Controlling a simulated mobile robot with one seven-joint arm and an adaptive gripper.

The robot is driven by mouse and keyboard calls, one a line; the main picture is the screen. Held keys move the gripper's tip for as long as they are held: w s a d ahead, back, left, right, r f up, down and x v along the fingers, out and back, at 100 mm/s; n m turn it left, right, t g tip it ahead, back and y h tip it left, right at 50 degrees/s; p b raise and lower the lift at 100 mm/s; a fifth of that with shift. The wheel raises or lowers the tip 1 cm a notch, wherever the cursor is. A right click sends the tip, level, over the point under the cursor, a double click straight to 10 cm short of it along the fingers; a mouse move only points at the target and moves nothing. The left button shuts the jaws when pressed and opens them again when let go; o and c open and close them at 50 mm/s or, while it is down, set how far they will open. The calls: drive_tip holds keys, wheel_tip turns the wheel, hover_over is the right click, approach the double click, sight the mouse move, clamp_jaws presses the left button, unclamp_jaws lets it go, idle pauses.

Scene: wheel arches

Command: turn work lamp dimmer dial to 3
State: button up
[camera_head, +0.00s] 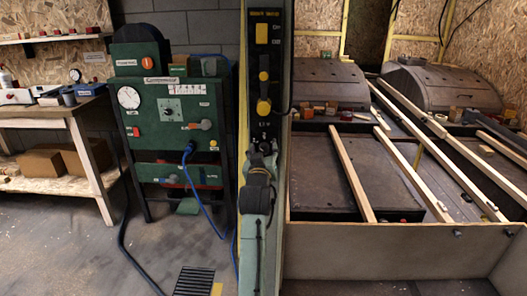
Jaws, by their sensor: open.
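A dark upright post panel (282,110) stands in the middle, with a label at its top too small to read. I cannot tell which control is the work lamp dimmer dial, nor read any setting.
A wooden workbench (40,109) with boxes stands at left. A blue cable (198,190) and a black hose (122,235) run from the cabinet towards the floor. A floor grate (194,281) lies in front. Left foreground floor is mostly clear.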

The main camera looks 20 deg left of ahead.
clamp_jaws()
idle(0.5)
